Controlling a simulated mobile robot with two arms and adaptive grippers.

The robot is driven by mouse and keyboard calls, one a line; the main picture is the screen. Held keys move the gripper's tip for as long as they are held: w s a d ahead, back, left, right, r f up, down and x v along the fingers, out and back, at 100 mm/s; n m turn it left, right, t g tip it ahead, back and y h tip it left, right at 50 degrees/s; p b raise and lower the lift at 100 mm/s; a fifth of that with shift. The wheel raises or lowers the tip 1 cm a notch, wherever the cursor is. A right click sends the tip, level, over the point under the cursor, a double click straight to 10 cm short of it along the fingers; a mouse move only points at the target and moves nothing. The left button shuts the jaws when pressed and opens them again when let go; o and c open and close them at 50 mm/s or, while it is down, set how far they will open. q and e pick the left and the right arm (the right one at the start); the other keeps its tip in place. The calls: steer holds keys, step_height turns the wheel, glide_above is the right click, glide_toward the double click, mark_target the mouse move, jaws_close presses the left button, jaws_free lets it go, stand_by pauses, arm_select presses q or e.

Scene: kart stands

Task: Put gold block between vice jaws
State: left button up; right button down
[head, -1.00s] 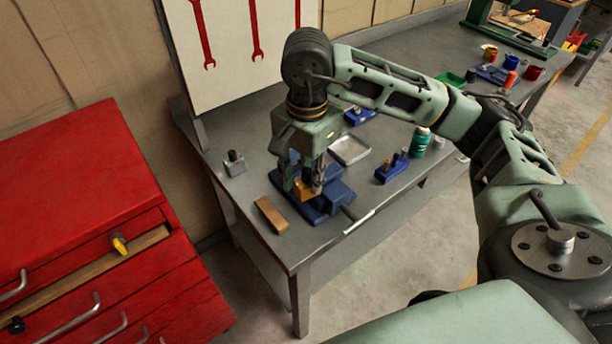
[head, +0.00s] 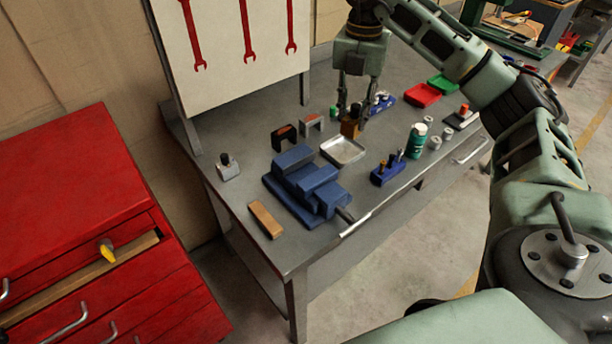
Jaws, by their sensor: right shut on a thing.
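The blue vice (head: 326,198) stands on the grey bench, and no gold shows between its jaws. My right gripper (head: 353,122) is shut on the gold block (head: 350,128), which looks brownish in shade. The gripper points down beyond the metal tray, behind and to the right of the vice. The fingers hide part of the block, and I cannot tell whether it touches the bench. My left gripper is not in view.
A tan bar (head: 265,219) lies left of the vice. A metal tray (head: 343,150), a blue holder (head: 387,171), a green bottle (head: 417,141) and a red bin (head: 422,95) stand to the right. A red cabinet (head: 75,190) is at the left.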

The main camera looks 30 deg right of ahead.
steer(key=shift+d+r+m, duration=0.2)
steer(key=shift+d+m, duration=0.25)
steer(key=shift+m, duration=0.55)
steer(key=w+a+f+p, duration=0.1)
steer(key=a+f, duration=0.2)
steer(key=w+a+f+p, duration=0.1)
steer(key=a+f+p, duration=0.1)
steer(key=a+f, duration=0.2)
steer(key=w+a+f+p, duration=0.1)
steer(key=a+f+p, duration=0.1)
steer(key=a+f, duration=0.1)
steer(key=shift+w+a+f, duration=0.15)
steer(key=shift+a, duration=0.3)
steer(key=shift+f, duration=0.3)
steer(key=shift+f, duration=0.2)
steer(key=c, duration=1.4)
jaws_free()
